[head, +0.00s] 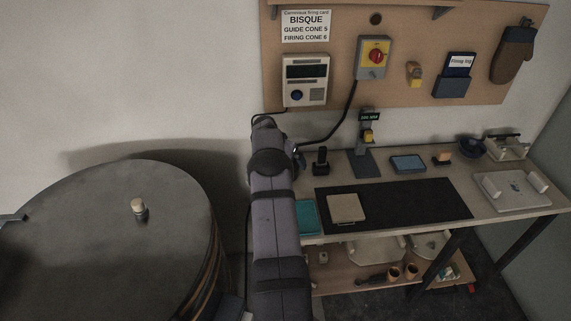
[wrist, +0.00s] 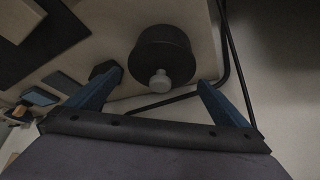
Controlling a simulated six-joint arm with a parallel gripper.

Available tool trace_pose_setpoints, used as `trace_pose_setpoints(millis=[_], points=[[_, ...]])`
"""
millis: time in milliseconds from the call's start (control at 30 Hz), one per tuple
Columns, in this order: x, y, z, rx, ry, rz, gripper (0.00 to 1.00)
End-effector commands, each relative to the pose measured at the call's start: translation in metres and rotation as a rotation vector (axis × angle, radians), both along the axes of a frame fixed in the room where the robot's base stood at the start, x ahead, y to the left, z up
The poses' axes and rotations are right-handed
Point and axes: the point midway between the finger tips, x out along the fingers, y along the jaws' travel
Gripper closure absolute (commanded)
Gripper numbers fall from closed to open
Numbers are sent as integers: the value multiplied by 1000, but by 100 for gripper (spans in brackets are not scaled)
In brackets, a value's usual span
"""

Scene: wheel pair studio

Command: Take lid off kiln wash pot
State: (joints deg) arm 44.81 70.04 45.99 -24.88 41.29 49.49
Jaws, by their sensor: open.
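The kiln wash pot appears to be the dark round pot in the wrist view. Its dark lid (wrist: 152,45) is on it, with a pale grey round knob (wrist: 160,82) on top. My gripper (wrist: 161,78) is open, its two blue fingers apart on either side of the knob. I cannot tell whether either finger touches it. In the head view my arm hides the pot, and only a bit of my gripper shows past the arm's end.
In the wrist view a dark block (wrist: 104,69) stands close by the left finger. A workbench (head: 390,180) bears a black mat (head: 400,204), a black upright holder (head: 320,162) and a grey stand (head: 364,163). A large round drum (head: 100,235) fills the left. A pegboard (head: 420,60) hangs behind.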

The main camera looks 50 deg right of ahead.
Motion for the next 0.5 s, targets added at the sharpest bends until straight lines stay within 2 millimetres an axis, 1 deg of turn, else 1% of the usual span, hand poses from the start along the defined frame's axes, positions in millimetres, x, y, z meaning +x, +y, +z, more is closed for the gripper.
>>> trace_pose_setpoints(millis=[133, 167, 200, 267, 300, 333, 500], points=[[0, 0, 0, 0, 0, 0, 0], [0, 0, 0, 0, 0, 0, 5], [0, 0, 0, 0, 0, 0, 14], [0, 0, 0, 0, 0, 0, 29], [0, 0, 0, 0, 0, 0, 38], [0, 0, 0, 0, 0, 0, 43], [0, 0, 1, -1, 0, 0, 43]])
